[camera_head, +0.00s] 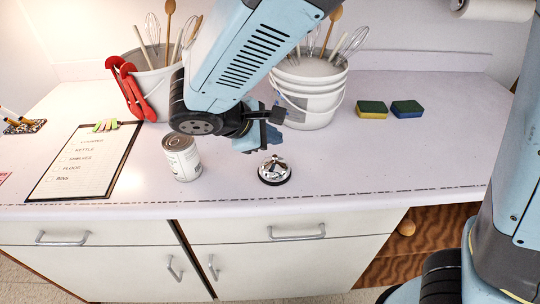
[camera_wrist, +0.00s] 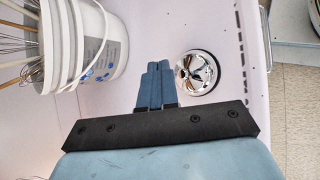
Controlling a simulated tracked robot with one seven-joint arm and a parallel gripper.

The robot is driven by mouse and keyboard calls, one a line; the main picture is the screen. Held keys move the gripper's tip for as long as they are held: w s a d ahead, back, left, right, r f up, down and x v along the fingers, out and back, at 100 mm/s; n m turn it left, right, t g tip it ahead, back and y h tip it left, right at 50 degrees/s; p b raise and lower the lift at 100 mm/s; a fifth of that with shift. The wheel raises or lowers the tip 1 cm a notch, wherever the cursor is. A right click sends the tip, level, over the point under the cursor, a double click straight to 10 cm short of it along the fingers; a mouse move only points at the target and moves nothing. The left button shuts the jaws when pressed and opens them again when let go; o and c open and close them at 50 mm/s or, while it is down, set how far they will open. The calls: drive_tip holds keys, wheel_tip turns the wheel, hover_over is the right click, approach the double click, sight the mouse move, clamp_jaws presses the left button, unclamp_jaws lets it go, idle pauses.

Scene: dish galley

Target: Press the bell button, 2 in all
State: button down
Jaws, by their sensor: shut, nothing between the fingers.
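A silver call bell (camera_head: 274,170) with a dark base stands on the white counter near its front edge, right of a can. It also shows in the wrist view (camera_wrist: 197,74), just right of my fingertips. My gripper (camera_head: 259,148) is shut and empty, its fingers together. In the head view it is above and slightly behind and left of the bell, apart from it. In the wrist view the shut blue fingers (camera_wrist: 159,66) point past the bell's left side. The bell's top button is too small to make out clearly.
A labelled can (camera_head: 182,158) stands left of the bell. White buckets of utensils (camera_head: 308,103) stand behind my gripper, one with red tongs (camera_head: 131,88). A clipboard (camera_head: 85,160) lies left. Sponges (camera_head: 372,109) lie back right. The counter right of the bell is clear.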

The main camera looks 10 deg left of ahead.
drive_tip(key=shift+f, duration=1.3)
drive_tip(key=shift+f, duration=0.1)
idle(1.1)
drive_tip(key=shift+w+f, duration=0.1)
drive_tip(key=shift+f, duration=0.15)
drive_tip(key=shift+f, duration=0.5)
idle(0.9)
drive_tip(key=shift+r, duration=0.95)
drive_tip(key=shift+r, duration=0.1)
drive_tip(key=shift+r, duration=2.4)
idle(0.4)
